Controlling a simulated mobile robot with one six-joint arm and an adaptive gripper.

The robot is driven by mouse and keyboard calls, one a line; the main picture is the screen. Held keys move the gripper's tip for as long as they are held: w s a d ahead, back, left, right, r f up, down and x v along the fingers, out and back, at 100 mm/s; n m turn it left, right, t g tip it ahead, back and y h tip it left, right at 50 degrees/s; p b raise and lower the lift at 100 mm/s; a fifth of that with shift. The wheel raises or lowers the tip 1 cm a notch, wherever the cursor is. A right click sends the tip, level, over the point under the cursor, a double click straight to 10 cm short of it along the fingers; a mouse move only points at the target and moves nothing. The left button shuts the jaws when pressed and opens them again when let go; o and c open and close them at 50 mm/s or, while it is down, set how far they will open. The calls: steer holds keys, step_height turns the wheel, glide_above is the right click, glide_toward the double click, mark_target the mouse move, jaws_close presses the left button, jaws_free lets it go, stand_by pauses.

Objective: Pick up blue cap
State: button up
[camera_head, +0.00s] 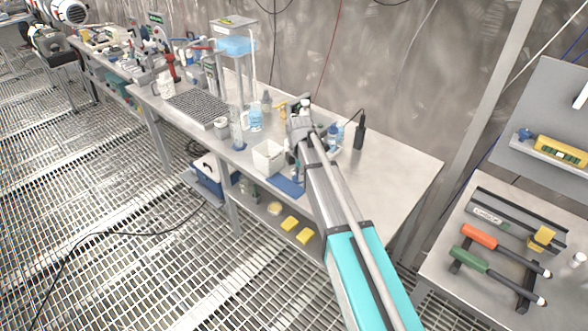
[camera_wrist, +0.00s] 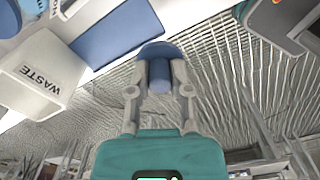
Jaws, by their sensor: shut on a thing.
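The blue cap (camera_wrist: 158,52) shows at the top centre of the wrist view. It has a rounded top and a narrower blue part below it. My gripper (camera_wrist: 160,78) is shut on it, with one grey finger on each side of the narrower part. The cap is held clear of the surfaces around it, with the grated floor behind it. In the head view my arm reaches over the workbench (camera_head: 390,180), and the cap cannot be made out there.
A white bin marked WASTE (camera_wrist: 38,78) stands left of my gripper, with a flat blue mat (camera_wrist: 118,32) beside it. Bottles, including a blue-labelled one (camera_head: 256,120), stand close behind on the bench. The bench's right end is clear. Handled tools (camera_head: 490,240) lie on a table at right.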

steer(key=s+d+r+p, duration=0.4)
steer(key=s, duration=0.4)
steer(key=shift+s+r, duration=0.35)
steer(key=shift+r, duration=0.05)
steer(key=shift+d, duration=0.15)
stand_by(0.4)
